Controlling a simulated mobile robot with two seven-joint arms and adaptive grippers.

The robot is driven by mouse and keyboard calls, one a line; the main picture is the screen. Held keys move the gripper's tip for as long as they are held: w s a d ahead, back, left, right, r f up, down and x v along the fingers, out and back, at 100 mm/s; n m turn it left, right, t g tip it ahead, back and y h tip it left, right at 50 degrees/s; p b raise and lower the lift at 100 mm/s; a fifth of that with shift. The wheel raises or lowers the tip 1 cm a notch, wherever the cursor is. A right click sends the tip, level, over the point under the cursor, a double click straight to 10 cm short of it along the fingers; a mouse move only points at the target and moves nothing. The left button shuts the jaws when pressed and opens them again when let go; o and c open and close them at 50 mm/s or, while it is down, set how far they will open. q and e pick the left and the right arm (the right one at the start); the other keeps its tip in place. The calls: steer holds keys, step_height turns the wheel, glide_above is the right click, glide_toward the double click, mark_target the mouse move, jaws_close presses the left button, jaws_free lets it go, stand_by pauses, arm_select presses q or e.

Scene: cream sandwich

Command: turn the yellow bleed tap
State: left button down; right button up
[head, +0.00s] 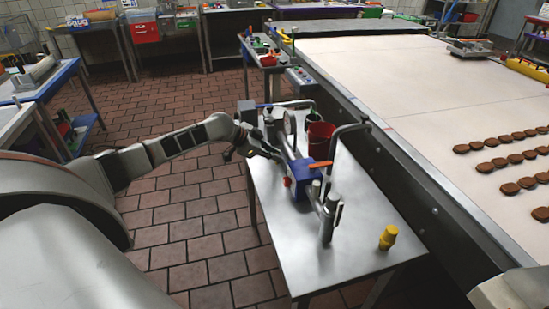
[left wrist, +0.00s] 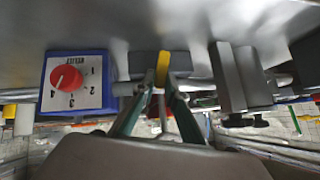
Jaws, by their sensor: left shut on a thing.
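The yellow bleed tap (left wrist: 163,66) shows in the left wrist view as a small upright yellow handle on a grey pipe fitting. My left gripper (left wrist: 162,88) is shut on it, with one finger on each side. In the head view my left gripper (head: 268,151) is at the left side of the pipework on the steel table (head: 290,225); the tap is hidden there. My right gripper is not in view.
A blue box with a red numbered dial (left wrist: 67,77) is left of the tap. The pipework carries an orange lever (head: 320,164) and a round gauge (head: 290,124). A red bucket (head: 320,140) stands behind. A yellow piece (head: 388,237) stands on the table's clear front right.

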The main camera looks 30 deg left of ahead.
arm_select(q)
steer(key=shift+w+a, duration=0.1)
steer(key=shift+a, duration=0.05)
stand_by(0.4)
steer(key=c, duration=2)
jaws_free()
steer(key=shift+c, duration=0.2)
steer(key=v, duration=1.2)
steer(key=shift+a, duration=0.1)
